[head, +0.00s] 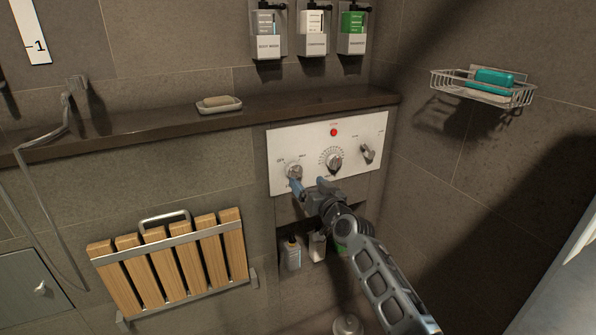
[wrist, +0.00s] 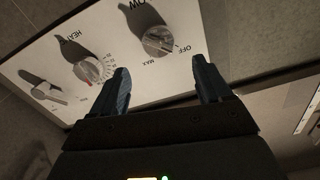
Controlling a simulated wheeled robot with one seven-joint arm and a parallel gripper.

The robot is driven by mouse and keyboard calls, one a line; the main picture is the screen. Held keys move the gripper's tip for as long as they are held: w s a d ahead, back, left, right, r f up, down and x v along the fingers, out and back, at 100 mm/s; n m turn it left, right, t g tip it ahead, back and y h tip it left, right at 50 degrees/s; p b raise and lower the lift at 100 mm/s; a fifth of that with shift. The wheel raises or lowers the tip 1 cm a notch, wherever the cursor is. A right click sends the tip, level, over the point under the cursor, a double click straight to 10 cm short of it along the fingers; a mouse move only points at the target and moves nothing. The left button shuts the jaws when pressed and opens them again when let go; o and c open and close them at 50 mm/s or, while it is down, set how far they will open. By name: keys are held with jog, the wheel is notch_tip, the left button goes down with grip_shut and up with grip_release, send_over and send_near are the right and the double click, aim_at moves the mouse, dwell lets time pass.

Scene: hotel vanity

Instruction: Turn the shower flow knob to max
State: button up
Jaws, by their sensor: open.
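The flow knob (head: 294,171) is the round metal knob at the left of the white control panel (head: 375,130) in the head view. In the wrist view the panel appears upside down. There the flow knob (wrist: 160,42) has OFF and MAX printed beside it, and its exact setting is hard to read. My gripper (head: 309,184) is open and empty, just below and right of the flow knob. In the wrist view my gripper's fingers (wrist: 160,66) are spread, with the knob beyond the gap between them. I see no contact.
The heat knob (head: 334,161) and a small lever (head: 368,153) sit right of the flow knob, with a red light (head: 334,132) above. A dark ledge (head: 150,122) runs above the panel. Bottles (head: 291,254) stand in a niche below. A slatted wooden seat (head: 170,262) is at left.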

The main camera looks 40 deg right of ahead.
aim_at(295, 170)
jog(key=shift+x, duration=3.75)
jog(key=shift+c, duration=0.2)
jog(key=c, duration=1)
